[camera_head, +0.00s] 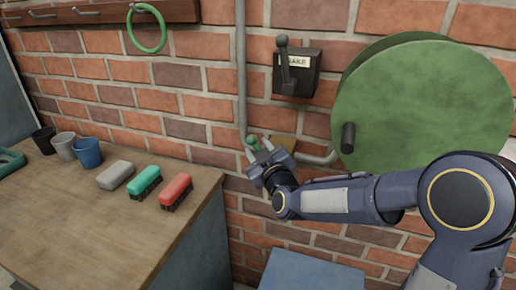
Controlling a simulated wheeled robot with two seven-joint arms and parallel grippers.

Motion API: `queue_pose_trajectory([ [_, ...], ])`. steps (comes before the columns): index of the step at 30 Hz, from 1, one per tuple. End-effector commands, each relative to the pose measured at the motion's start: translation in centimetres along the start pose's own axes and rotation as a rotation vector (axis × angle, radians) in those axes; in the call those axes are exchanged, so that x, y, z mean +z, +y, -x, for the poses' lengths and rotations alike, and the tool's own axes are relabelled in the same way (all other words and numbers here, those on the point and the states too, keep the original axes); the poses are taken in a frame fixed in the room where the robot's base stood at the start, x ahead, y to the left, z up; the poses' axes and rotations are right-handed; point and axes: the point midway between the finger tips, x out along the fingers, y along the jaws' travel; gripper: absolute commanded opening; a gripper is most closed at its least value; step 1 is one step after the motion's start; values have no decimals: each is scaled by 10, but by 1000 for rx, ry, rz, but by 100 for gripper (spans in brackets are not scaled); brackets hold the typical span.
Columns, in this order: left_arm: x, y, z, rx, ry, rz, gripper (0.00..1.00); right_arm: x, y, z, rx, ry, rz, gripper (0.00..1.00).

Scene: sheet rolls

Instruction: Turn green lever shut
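The green lever (252,139) shows as a small green end beside the grey pipe on the brick wall, left of a brass-coloured block (283,142). The rest of the lever is hidden or too small to make out. My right gripper (258,150) is at the lever, its two light fingertips apart and pointing at the wall. The green end is just beyond the fingertips; I cannot tell whether they touch it. My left gripper is not in view.
A large green wheel (425,100) with a dark handle is at the right. A brake lever box (297,72) is above my gripper. A wooden bench (90,225) at the left carries cups and brushes. A blue-grey surface (310,272) lies below.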

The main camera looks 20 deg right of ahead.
Motion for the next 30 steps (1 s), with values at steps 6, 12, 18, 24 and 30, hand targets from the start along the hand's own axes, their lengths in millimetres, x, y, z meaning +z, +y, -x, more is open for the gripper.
queue_pose_trajectory([
  [6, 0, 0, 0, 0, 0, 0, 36, 0, 0, -9, 0, 0, -1, 38],
  [12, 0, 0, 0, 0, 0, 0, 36, 0, 0, -9, 0, 0, -1, 34],
  [18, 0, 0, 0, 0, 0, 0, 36, 0, 0, -9, 0, 0, -1, 8],
  [24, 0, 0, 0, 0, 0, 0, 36, 0, 0, -9, 0, 0, -1, 0],
  [30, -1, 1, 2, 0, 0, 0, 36, 0, 0, -10, -3, -4, 4, 0],
])
